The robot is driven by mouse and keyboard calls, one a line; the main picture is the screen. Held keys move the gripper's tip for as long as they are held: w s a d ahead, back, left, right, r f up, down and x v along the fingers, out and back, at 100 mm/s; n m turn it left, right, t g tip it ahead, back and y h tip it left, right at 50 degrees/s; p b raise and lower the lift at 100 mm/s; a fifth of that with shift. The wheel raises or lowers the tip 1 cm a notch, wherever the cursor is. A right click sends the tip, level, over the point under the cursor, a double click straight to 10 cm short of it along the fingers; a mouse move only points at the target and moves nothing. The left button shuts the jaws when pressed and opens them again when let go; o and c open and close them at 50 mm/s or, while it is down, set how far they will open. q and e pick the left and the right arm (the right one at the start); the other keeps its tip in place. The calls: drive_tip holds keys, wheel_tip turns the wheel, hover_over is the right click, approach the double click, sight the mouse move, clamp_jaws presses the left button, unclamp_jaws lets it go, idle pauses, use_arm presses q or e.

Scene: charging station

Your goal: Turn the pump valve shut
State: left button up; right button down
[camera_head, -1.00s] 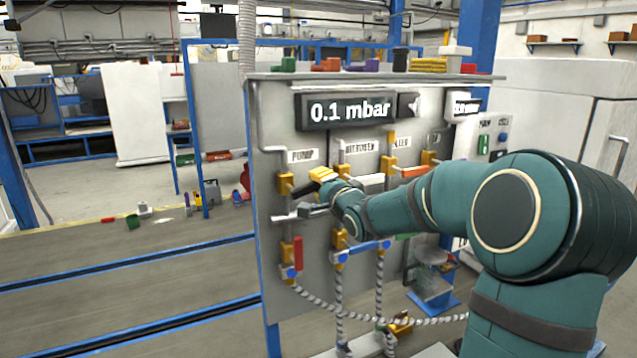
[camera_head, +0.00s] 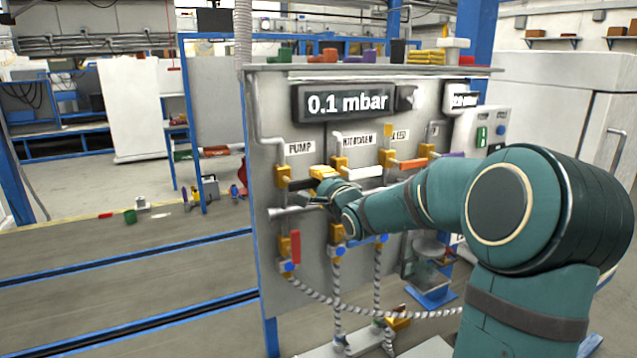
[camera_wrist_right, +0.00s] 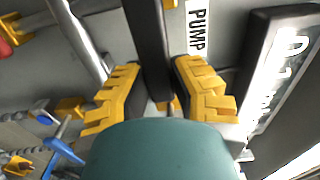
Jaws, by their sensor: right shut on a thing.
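The pump valve is on the panel under the PUMP label (camera_head: 301,147). Its yellow body (camera_head: 282,176) sits on a grey pipe, and its black handle (camera_head: 301,184) points right, nearly level. My right gripper (camera_head: 319,178) is at the handle's right end, with its yellow fingers around it. In the right wrist view, the black handle (camera_wrist_right: 147,40) runs between the two yellow fingers of the right gripper (camera_wrist_right: 158,82), which is shut on it. My left gripper is out of view.
The display (camera_head: 346,102) reads 0.1 mbar. A white handle (camera_head: 366,172) and an orange handle (camera_head: 411,164) are right of my gripper. A red handle (camera_head: 296,246) hangs below, above braided hoses (camera_head: 337,300). The floor left of the panel is mostly clear.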

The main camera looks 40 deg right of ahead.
drive_tip(key=c, duration=0.8)
unclamp_jaws()
drive_tip(key=shift+w, duration=0.15)
drive_tip(key=v, duration=1.2)
